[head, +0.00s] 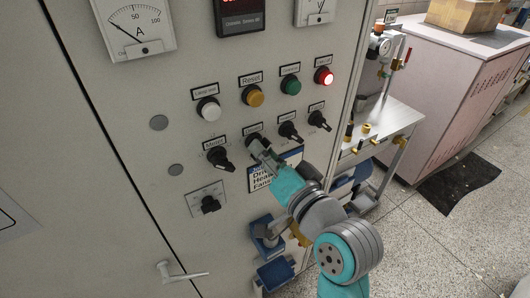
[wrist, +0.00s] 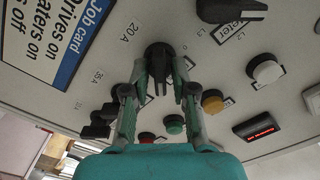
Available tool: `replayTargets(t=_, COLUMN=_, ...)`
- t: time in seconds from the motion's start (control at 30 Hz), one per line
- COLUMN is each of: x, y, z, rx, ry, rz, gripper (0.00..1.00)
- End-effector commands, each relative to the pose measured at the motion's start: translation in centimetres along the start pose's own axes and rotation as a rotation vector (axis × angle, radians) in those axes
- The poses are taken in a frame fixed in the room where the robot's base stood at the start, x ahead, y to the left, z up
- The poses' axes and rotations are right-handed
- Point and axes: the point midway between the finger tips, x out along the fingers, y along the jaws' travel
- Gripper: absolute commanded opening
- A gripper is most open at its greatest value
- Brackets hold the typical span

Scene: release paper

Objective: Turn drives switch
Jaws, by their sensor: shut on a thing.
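A row of black rotary switches sits on the grey panel (head: 160,90). My gripper (head: 258,147) is at the second switch from the left in that row. In the wrist view, the fingertips (wrist: 159,78) are on both sides of this black switch (wrist: 157,52) and shut on its handle. The head view mostly hides this switch behind the gripper, and its name label is too small to read. A job card (head: 259,180) below, also in the wrist view (wrist: 62,30), has lines ending "on", "on" and "off".
The leftmost switch (head: 219,158) is labelled as a meter switch. Two more switches (head: 290,131) (head: 319,120) are to the right. White, amber and green buttons and a lit red lamp (head: 323,77) are above. Blue bins (head: 276,274) hang below. A workbench (head: 390,125) stands at right.

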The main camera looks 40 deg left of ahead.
Motion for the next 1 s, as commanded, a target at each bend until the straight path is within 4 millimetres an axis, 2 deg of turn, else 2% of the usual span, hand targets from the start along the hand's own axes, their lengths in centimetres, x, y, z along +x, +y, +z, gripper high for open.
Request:
replayTargets(t=0.27, x=0.0, y=0.1, z=0.0, rx=0.0, ry=0.001, rz=0.001, gripper=0.0)
replayTargets(t=0.3, x=0.0, y=0.1, z=0.0, rx=0.0, ry=0.001, rz=0.001, gripper=0.33)
replayTargets(t=0.33, x=0.0, y=0.1, z=0.0, rx=0.0, ry=0.001, rz=0.001, gripper=0.38)
replayTargets(t=0.73, x=-0.6, y=0.1, z=0.0, rx=0.0, ry=0.001, rz=0.001, gripper=0.38)
replayTargets(t=0.87, x=-2.3, y=0.1, z=0.0, rx=-0.001, ry=0.002, rz=0.002, gripper=0.38)
replayTargets(t=1.0, x=-5.0, y=0.1, z=-0.1, rx=-0.001, ry=0.003, rz=0.004, gripper=0.38)
